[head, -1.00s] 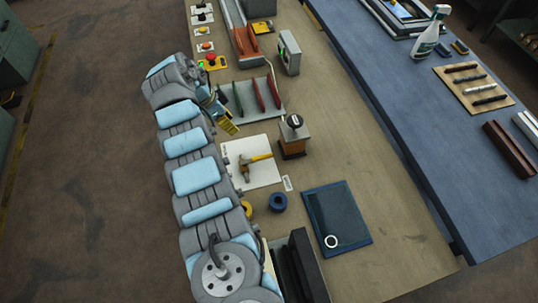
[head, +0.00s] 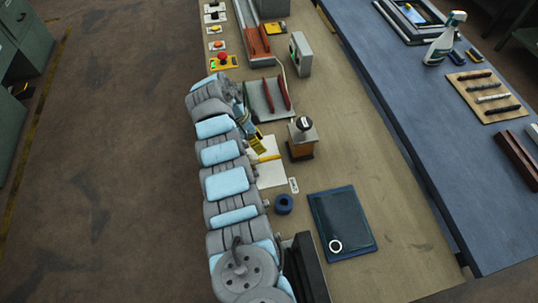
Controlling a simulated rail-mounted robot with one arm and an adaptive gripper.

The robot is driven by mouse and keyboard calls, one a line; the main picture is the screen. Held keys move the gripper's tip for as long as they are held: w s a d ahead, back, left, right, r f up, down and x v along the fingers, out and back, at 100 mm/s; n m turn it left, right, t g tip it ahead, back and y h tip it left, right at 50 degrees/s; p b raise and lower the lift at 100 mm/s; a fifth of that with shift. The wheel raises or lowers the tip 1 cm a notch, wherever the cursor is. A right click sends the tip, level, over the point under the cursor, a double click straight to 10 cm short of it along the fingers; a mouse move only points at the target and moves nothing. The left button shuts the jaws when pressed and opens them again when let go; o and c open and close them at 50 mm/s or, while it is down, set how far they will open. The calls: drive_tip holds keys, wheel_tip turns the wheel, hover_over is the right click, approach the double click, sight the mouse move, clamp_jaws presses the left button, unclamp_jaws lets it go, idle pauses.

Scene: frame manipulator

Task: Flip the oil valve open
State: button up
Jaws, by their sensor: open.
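I cannot tell for certain which thing is the oil valve. A small brown and grey box with a round black knob (head: 303,140) on top stands upright on the wooden bench (head: 385,175). My gripper (head: 258,145), with yellow and black striped fingers, is just left of this box and apart from it. It is open, and I see nothing held in it. My arm hides part of the bench's left side. The gripper hangs over the white sheet (head: 271,176), where a yellow hammer handle (head: 268,158) shows.
A tool rack (head: 268,97) with red-handled tools is behind the gripper. A red stop button (head: 222,59) and a grey box (head: 300,53) are farther back. The bench's right side is clear.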

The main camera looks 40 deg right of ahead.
sight(265, 159)
drive_tip(key=x, duration=0.8)
clamp_jaws()
